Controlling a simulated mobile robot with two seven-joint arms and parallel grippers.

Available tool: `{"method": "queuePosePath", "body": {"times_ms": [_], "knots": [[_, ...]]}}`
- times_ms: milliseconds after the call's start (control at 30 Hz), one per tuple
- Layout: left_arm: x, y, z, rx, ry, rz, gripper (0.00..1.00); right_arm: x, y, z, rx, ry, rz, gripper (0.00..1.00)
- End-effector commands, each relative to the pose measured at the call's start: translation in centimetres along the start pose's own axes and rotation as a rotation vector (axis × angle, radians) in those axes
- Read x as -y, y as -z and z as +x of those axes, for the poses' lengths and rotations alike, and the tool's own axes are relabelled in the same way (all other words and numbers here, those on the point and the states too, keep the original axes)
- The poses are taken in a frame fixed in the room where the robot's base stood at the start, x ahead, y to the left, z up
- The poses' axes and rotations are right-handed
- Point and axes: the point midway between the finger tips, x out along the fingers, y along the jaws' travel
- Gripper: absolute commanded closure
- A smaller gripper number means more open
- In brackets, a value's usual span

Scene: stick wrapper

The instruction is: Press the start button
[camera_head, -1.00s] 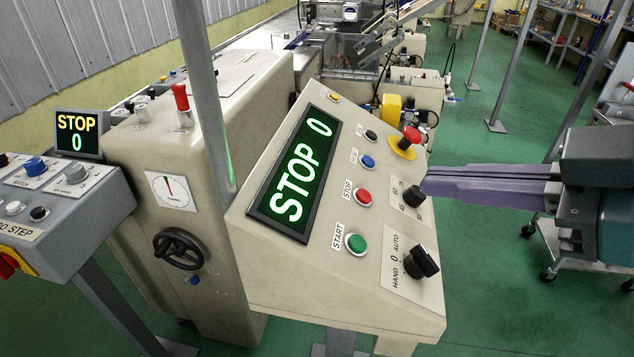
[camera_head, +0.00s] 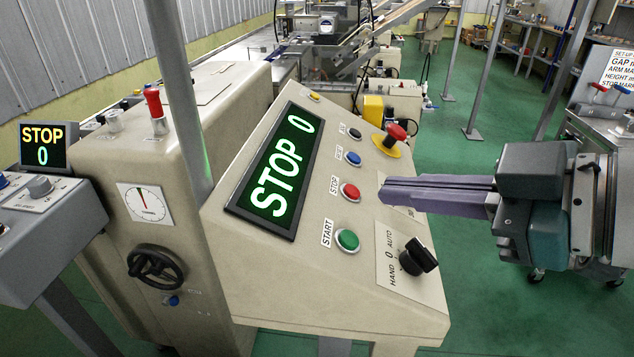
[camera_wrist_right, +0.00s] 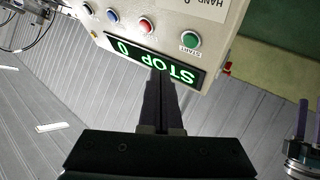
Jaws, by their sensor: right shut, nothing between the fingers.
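The green start button (camera_head: 347,240) sits on the sloped beige control panel (camera_head: 300,300), beside the START label. It also shows in the right wrist view (camera_wrist_right: 191,40). The red stop button (camera_head: 350,192) is just above it. The display (camera_head: 277,170) reads STOP 0. My right gripper (camera_head: 384,189) comes in from the right with its purple fingers shut and empty. Its tips are to the right of the red button and up-right of the green one, and they cover part of a dial. I cannot tell how far they are above the panel.
The HAND 0 AUTO switch (camera_head: 418,257) sticks up below my right fingers. The red emergency knob (camera_head: 395,135) and the blue button (camera_head: 352,159) are above. A grey post (camera_head: 180,90) stands left of the panel. A second console (camera_head: 40,240) is at the far left.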

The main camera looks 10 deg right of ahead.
Motion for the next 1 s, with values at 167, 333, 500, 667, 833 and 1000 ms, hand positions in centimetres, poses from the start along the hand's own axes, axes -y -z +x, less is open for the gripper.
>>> {"method": "queuePosePath", "body": {"times_ms": [167,333,500,667,833,1000], "knots": [[-0.1,-0.6,1.9,0.000,0.000,0.000,0.19,1.3,-1.6,1.9,0.000,-0.001,0.000,1.00],[-0.1,-0.8,2.6,0.000,0.000,0.000,0.19,2.0,-2.1,2.8,-0.001,-0.001,-0.002,1.00],[-0.1,-0.9,2.8,0.000,0.000,0.000,0.19,2.2,-2.2,3.1,-0.001,0.000,-0.001,1.00],[-0.1,-0.9,2.8,0.000,0.000,0.000,0.19,2.2,-2.2,3.1,-0.001,0.000,0.000,1.00],[-0.1,-0.9,2.8,0.000,0.000,-0.001,0.19,2.2,-2.2,3.1,-0.001,0.000,0.000,1.00],[-0.1,-0.9,2.8,0.000,-0.001,-0.002,0.19,2.2,-2.2,3.1,-0.001,0.000,0.000,1.00]]}}
